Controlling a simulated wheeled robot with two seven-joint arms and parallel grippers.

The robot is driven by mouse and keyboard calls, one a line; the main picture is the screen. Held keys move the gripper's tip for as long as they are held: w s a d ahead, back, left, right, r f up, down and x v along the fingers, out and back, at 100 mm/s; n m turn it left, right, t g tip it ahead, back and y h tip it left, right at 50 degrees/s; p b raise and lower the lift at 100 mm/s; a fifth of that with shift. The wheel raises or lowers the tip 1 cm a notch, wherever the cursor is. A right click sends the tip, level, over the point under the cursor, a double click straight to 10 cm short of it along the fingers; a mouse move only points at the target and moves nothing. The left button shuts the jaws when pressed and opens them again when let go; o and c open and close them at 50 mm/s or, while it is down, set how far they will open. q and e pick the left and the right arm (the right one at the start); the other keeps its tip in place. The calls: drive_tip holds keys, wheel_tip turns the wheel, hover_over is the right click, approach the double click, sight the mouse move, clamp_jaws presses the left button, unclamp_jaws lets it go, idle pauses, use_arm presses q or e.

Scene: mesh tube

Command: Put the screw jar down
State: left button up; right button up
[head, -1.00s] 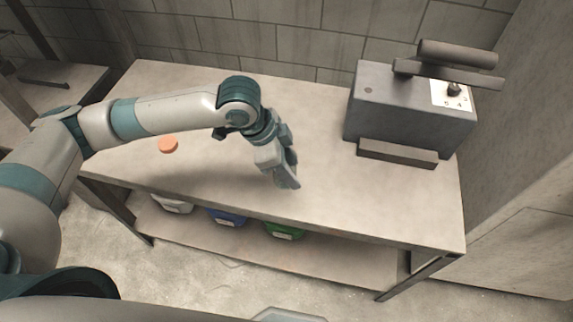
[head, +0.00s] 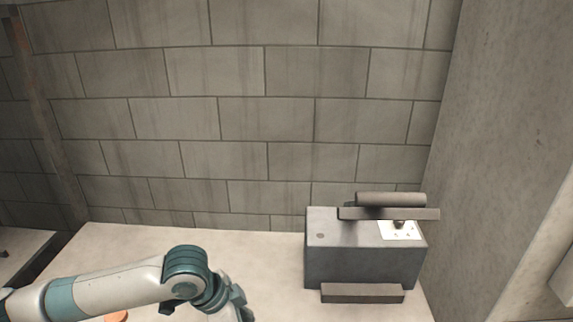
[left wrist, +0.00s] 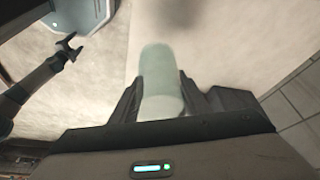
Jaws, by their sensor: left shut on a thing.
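A pale green, translucent screw jar (left wrist: 160,80) stands out between the fingers of my left gripper (left wrist: 162,104) in the left wrist view. The gripper is shut on it. Pale tabletop shows around the jar, but I cannot tell whether its far end touches. In the head view my left gripper (head: 240,312) is cut off at the bottom edge and the jar is not visible.
The workbench (head: 255,255) is bare between my left arm and a grey machine (head: 360,255) with a bar on top, at the right. An orange disc (head: 117,316) lies at the bottom left. A block wall (head: 240,120) stands behind.

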use_arm(q)
drive_tip(key=w+a+r+n+t+y+b, duration=0.2)
drive_tip(key=w+a+r+n, duration=0.4)
drive_tip(key=a+r+n, duration=0.3)
drive_tip(key=shift+a+r+n+t+y, duration=0.25)
drive_tip(key=shift+a+n+t+y, duration=0.25)
drive_tip(key=shift+a+n+y, duration=1.35)
use_arm(e)
drive_tip(key=shift+a+f, duration=0.2)
drive_tip(key=shift+f, duration=0.9)
use_arm(q)
drive_tip(key=shift+w+d+r+n+h, duration=0.1)
drive_tip(key=shift+d+n+h, duration=0.3)
drive_tip(key=shift+n+h, duration=0.25)
use_arm(e)
drive_tip(key=shift+d, duration=0.2)
drive_tip(key=shift+a, duration=0.1)
use_arm(q)
drive_tip(key=shift+f, duration=0.2)
use_arm(e)
drive_tip(key=shift+f, duration=0.1)
